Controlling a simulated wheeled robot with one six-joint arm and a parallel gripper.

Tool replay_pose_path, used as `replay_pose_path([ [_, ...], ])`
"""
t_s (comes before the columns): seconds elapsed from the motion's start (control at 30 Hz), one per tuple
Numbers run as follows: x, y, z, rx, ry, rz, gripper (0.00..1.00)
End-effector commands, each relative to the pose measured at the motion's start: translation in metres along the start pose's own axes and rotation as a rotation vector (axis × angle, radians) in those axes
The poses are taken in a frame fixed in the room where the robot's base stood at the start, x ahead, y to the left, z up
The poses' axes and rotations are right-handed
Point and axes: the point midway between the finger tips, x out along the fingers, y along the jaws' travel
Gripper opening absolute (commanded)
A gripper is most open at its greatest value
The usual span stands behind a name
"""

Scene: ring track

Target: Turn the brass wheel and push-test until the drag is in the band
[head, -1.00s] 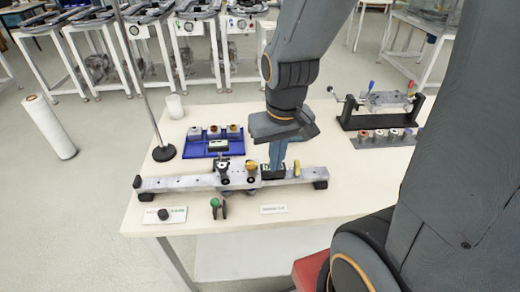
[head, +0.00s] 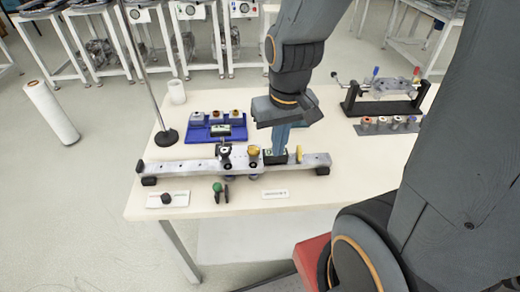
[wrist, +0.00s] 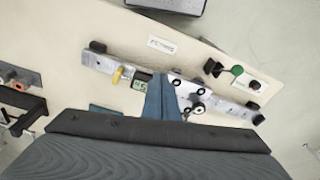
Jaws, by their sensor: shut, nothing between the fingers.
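A grey metal rail (head: 200,165) on black feet lies along the front of the pale table. A carriage on its middle carries a brass wheel (head: 254,152), a dark round part (head: 225,150) and a small black display box (head: 270,159). A yellow piece (head: 299,153) stands to the right. My gripper (head: 279,152) points down at the display box, right of the brass wheel. Its fingers are shut and empty; contact cannot be told. The wrist view shows the fingers (wrist: 165,105) beside the green-lit display (wrist: 142,82), its digits too blurred to read. I cannot make out the brass wheel there.
A blue tray (head: 213,138) with several small parts lies behind the rail. A green-knobbed tool (head: 218,188), black knob on a plate (head: 167,198) and white label (head: 275,193) lie in front. A pole (head: 166,137) stands back left, a black rig (head: 385,107) back right.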

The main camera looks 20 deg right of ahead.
Motion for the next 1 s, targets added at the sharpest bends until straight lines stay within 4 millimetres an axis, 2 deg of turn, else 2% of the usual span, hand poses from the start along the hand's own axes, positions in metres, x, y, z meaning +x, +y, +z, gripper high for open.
replay_pose_path([
  [0.7,0.000,0.000,0.000,0.000,0.000,0.000,0.00],
  [0.73,0.000,0.000,0.000,0.000,0.000,0.000,0.02],
  [0.87,0.000,-0.003,-0.011,0.016,-0.012,-0.001,0.24],
  [1.0,0.001,-0.014,-0.048,0.089,-0.056,0.000,0.47],
])
